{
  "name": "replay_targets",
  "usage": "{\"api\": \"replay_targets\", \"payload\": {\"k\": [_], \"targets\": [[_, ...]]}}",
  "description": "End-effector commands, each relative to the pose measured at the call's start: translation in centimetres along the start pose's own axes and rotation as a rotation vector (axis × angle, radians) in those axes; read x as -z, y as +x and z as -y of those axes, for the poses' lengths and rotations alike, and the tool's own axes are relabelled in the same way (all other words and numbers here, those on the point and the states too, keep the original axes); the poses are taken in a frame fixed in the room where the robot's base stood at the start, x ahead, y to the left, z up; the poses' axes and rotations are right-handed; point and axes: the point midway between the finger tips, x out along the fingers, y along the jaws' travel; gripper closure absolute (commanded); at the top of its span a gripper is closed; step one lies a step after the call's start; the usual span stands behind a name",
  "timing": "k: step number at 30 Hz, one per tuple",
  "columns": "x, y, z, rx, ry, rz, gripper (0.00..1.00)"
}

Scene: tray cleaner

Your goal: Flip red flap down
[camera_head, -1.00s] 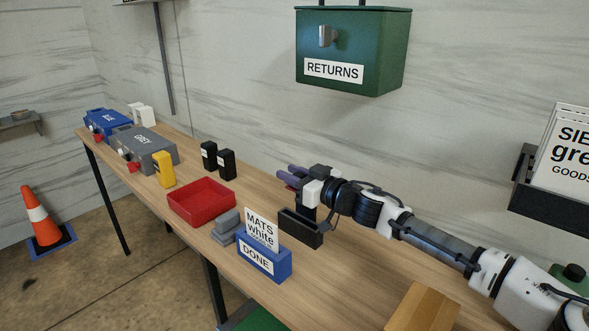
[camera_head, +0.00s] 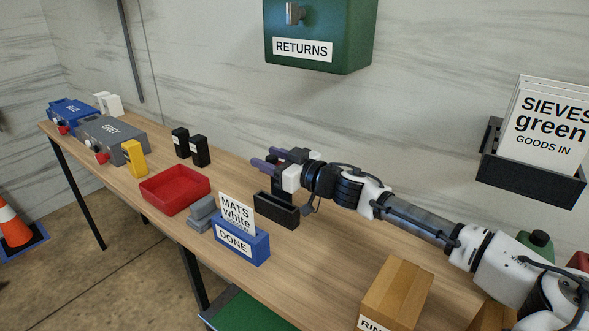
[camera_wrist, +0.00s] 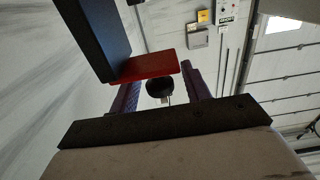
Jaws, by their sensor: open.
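My gripper (camera_head: 262,157) is held above the table, its two purple fingers pointing left and spread apart. In the wrist view my gripper (camera_wrist: 158,80) shows a gap between its fingers. A flat red flap (camera_wrist: 152,65) stands just past the fingertips there, against a dark blue-black panel (camera_wrist: 94,35). The flap overlaps the left fingertip in the picture; I cannot tell whether they touch. A round black knob-like thing (camera_wrist: 159,87) shows between the fingers. In the head view the red flap cannot be made out; my gripper covers that spot.
A black open holder (camera_head: 276,210) stands just below my gripper. A blue DONE box (camera_head: 241,247) with a card, a red tray (camera_head: 174,190), black blocks (camera_head: 190,147) and a grey case (camera_head: 112,140) stand leftward. A cardboard box (camera_head: 395,292) is in front. The green RETURNS box (camera_head: 320,36) hangs above.

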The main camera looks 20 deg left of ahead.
Motion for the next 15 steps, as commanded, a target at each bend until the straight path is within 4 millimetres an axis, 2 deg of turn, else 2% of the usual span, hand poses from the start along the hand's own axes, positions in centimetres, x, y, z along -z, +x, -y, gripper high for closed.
{"api": "replay_targets", "payload": {"k": [9, 15], "targets": [[-0.4, -7.2, -0.1, -0.004, -0.002, 0.002, 0.53], [-0.2, -10.6, 0.0, -0.003, -0.001, 0.001, 0.53]]}}
